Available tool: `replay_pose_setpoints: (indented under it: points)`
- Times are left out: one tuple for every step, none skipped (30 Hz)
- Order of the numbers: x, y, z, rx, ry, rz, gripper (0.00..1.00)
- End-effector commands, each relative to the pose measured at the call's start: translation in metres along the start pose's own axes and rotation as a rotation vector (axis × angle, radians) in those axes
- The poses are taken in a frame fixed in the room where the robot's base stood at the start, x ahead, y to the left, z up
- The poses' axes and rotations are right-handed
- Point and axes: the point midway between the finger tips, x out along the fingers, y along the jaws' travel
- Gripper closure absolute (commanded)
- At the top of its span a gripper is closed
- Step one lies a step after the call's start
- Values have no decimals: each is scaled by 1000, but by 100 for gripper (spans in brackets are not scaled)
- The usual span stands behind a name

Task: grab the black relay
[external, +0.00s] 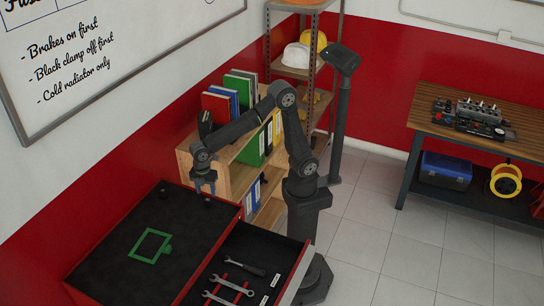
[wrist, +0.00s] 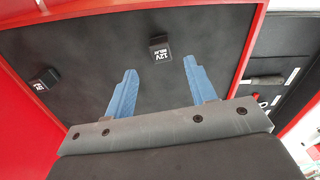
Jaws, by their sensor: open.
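A black relay (wrist: 159,48) with white "12V RELAY" lettering lies on the dark top of the red cabinet. In the wrist view it is just beyond and between my two blue fingertips, apart from both. It also shows in the external view (external: 207,202), just below my gripper (external: 205,184). A second black relay (wrist: 44,80), its lettering too small to read surely, lies to the left, near the red edge; it also shows in the external view (external: 163,193). My gripper (wrist: 160,68) is open and empty, above the cabinet top.
An open drawer (external: 262,242) on the right holds wrenches and other tools. A wooden shelf with binders (external: 262,145) stands close behind my gripper. The cabinet top is otherwise clear.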

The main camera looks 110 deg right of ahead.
Motion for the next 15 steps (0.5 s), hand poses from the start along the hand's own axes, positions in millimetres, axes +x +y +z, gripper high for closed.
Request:
replay_pose_setpoints:
  points:
    - [7, 0, 0, 0, -2, -2, 49]
    - [10, 0, 0, 0, -2, -2, 49]
    - [12, 0, 0, -1, -1, -1, 49]
    - [14, 0, 0, -1, 0, 0, 49]
    - [15, 0, 0, -1, 0, 0, 49]
    - [17, 0, 0, -1, 0, 0, 49]
    - [19, 0, 0, -1, -1, 0, 49]
    - [22, -1, 0, -1, -1, -1, 49]
    - [28, -1, 1, -1, -1, -1, 49]
    - [32, -1, 2, -1, -2, -2, 49]
    - [38, -2, 2, -1, -3, -3, 49]
    - [44, -2, 2, -1, -2, -2, 49]
    - [48, -2, 3, -1, -3, -2, 49]
    - [53, -2, 2, -1, -2, -2, 49]
    - [58, -2, 2, -1, -2, -2, 49]
